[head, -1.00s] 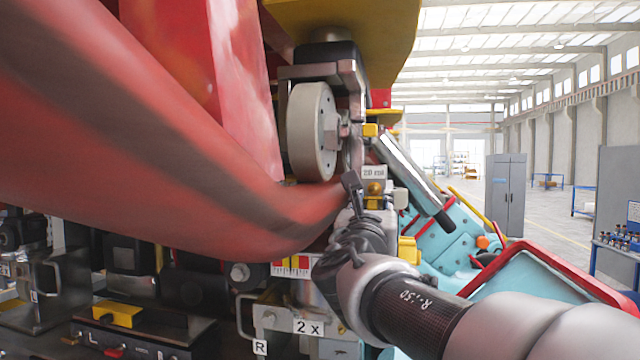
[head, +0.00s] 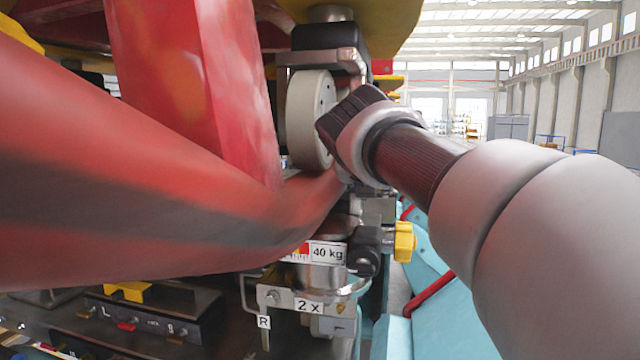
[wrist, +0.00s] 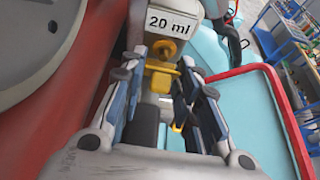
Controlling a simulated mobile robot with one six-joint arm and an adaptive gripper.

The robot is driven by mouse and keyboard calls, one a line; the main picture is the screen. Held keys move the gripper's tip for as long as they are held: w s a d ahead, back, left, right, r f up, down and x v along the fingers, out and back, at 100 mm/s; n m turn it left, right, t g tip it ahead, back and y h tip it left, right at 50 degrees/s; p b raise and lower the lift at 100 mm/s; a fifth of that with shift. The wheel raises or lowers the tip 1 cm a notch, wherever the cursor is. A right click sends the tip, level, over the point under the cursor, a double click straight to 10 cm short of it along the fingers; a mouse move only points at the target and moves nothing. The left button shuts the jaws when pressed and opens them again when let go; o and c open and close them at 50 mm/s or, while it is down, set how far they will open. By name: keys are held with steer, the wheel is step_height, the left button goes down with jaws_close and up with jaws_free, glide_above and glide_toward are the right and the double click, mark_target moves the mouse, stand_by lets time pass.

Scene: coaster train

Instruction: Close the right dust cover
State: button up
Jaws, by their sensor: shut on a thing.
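In the wrist view my gripper (wrist: 165,68) has its two fingers on either side of a yellow part (wrist: 160,82), shut on it. The yellow part sits just below a brass knob (wrist: 164,48) and a white label reading 20 ml (wrist: 172,22). In the head view my gripper (head: 350,118) is at the wheel's right edge, its fingers hidden behind my wrist. I cannot pick out the right dust cover for certain in either view; the 20 ml label is hidden by my arm in the head view.
A large red curved beam (head: 150,200) fills the left. A grey wheel (head: 305,120) is close beside my gripper. Below are a 40 kg label (head: 328,253), a yellow knob (head: 404,241) and a 2 x plate (head: 309,307).

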steer(key=shift+w+r+g, duration=0.2)
steer(key=shift+r+g, duration=0.2)
steer(key=shift+g, duration=0.5)
steer(key=shift+y, duration=0.3)
steer(key=o, duration=0.7)
steer(key=shift+d, duration=0.1)
steer(key=shift+o, duration=0.2)
steer(key=v, duration=1.2)
steer(key=shift+w+r, duration=0.1)
steer(key=shift+w, duration=0.05)
